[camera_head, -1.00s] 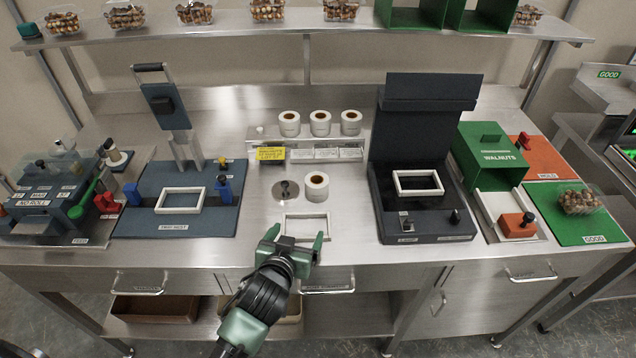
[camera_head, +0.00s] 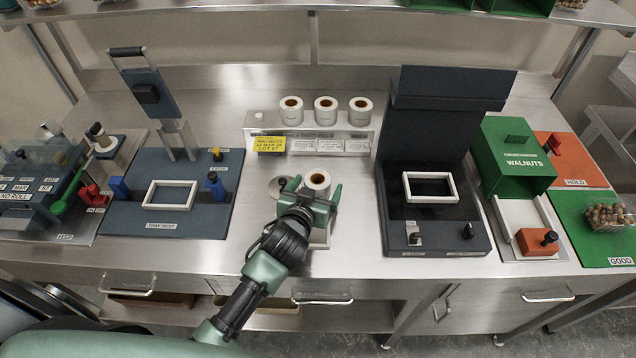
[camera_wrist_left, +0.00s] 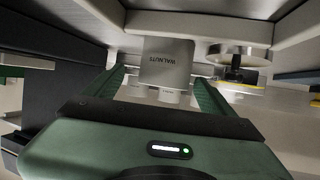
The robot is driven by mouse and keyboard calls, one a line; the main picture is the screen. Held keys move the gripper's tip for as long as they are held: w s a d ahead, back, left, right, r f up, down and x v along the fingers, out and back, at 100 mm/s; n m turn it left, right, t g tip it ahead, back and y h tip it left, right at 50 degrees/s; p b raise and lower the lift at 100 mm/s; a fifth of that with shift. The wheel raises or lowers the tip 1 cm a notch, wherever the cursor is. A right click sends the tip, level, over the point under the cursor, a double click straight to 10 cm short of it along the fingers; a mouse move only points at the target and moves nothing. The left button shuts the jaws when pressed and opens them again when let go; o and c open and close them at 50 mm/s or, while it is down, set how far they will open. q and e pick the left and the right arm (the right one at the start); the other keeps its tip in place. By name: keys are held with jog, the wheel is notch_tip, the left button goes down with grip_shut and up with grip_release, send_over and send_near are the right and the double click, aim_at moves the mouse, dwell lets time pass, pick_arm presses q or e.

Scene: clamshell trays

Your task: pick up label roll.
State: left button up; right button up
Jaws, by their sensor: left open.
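A white label roll (camera_head: 318,179) with a brown core stands on the steel counter, in front of the small roll shelf. My left gripper (camera_head: 309,188) is at this roll, with one finger on each side of it. In the left wrist view the roll (camera_wrist_left: 166,62) carries the word WALNUTS and sits between the two green fingers (camera_wrist_left: 160,88). The fingers are open, with a visible gap on the right side. The gripper hides the roll's lower part in the head view. My right gripper is not in view.
Three more rolls (camera_head: 325,111) stand on the roll shelf (camera_head: 365,131) behind, above a yellow walnuts label (camera_head: 269,144). A blue press station (camera_head: 125,215) is at left, a dark hinged machine (camera_head: 455,225) at right. A round metal disc with a knob (camera_wrist_left: 240,57) is beside the gripper.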

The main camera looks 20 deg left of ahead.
aim_at(319, 175)
pick_arm(q)
jog(key=shift+w+a, duration=0.1)
jog(key=shift+w, duration=0.4)
jog(key=p+x, duration=0.1)
jog(key=x, duration=0.2)
jog(key=shift+w+a, duration=0.25)
jog(key=shift+w+f, duration=0.2)
jog(key=shift+w, duration=0.2)
jog(key=c, duration=1.5)
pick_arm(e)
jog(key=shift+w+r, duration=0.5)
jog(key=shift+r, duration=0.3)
pick_arm(q)
jog(key=shift+r, duration=0.15)
jog(key=shift+r, duration=0.25)
notch_tip(319, 175, up, 19)
jog(key=shift+r+b, duration=0.15)
jog(key=shift+b, duration=0.3)
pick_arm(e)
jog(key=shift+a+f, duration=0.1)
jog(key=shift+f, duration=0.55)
